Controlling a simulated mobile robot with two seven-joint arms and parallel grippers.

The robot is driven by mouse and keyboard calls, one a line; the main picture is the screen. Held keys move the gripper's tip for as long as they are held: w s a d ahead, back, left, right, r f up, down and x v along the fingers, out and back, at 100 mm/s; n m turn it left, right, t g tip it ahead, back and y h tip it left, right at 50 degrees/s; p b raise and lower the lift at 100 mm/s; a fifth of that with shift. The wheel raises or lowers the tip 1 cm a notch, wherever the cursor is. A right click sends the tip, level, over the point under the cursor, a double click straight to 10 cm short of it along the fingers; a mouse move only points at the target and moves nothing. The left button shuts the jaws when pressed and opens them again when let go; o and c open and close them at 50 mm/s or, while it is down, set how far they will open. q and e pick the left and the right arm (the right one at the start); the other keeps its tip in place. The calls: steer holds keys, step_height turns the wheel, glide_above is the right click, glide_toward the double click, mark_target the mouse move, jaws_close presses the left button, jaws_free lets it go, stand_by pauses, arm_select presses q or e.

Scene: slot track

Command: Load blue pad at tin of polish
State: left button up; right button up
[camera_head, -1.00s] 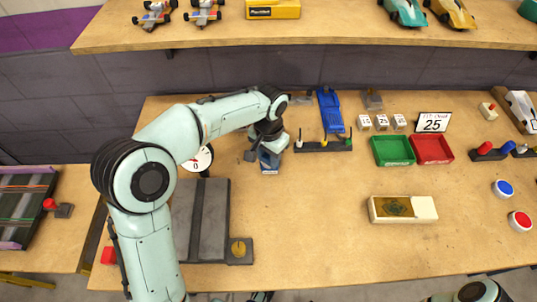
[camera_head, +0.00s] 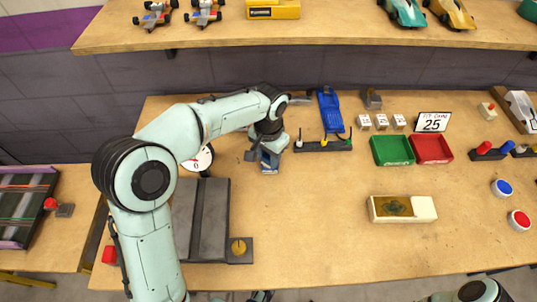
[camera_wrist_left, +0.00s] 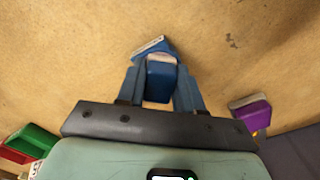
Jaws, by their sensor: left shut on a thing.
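My left gripper (camera_head: 268,154) is shut on the blue pad (camera_wrist_left: 160,78), above the back of the workbench. The pad has a pale face and sits between the two fingers in the left wrist view. A blue piece with a white edge (camera_wrist_left: 152,46) shows just beyond it; I cannot tell whether the two touch. The likely tin of polish is a cream, rectangular tin (camera_head: 424,209) with a golden-brown filling, at the right of the bench and well away from the gripper. My right gripper is not in view.
A purple pad (camera_wrist_left: 252,109) is to the right in the left wrist view. Green (camera_head: 392,150) and red (camera_head: 433,149) trays stand behind the tin. A dial (camera_head: 198,160) and a dark grey track piece (camera_head: 208,225) are at left. The bench's middle is clear.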

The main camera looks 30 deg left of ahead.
arm_select(q)
steer(key=shift+f, duration=0.1)
steer(key=shift+r+p, duration=3.05)
steer(key=shift+r, duration=0.55)
steer(key=shift+r, duration=0.15)
